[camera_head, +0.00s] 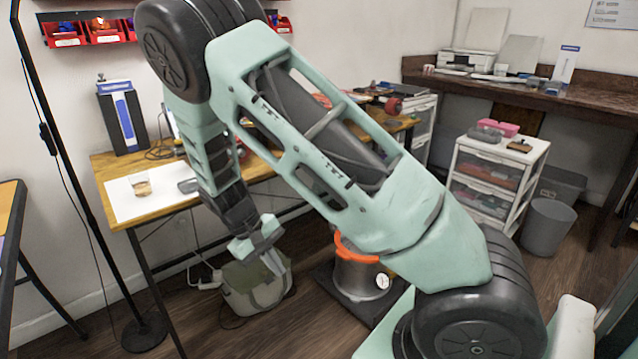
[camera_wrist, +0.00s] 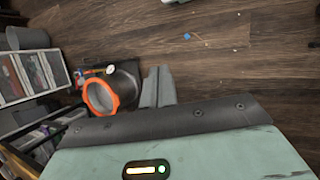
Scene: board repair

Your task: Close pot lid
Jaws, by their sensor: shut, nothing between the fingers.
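In the wrist view, the pot's orange ring (camera_wrist: 117,88) surrounds a greyish middle, left of my fingers. I cannot make out a separate lid or tell how it sits. My gripper (camera_head: 275,263) points down, shut and empty, to the left of the pot and apart from it, in front of a grey-green bag. Its fingers (camera_wrist: 158,88) are together in the wrist view.
The grey-green bag (camera_head: 245,295) lies on the floor beneath the wooden table (camera_head: 105,165). A white drawer unit (camera_head: 457,177) and a grey bin (camera_head: 547,228) stand to the right. In the wrist view, open wood floor (camera_wrist: 235,70) lies right of my fingers.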

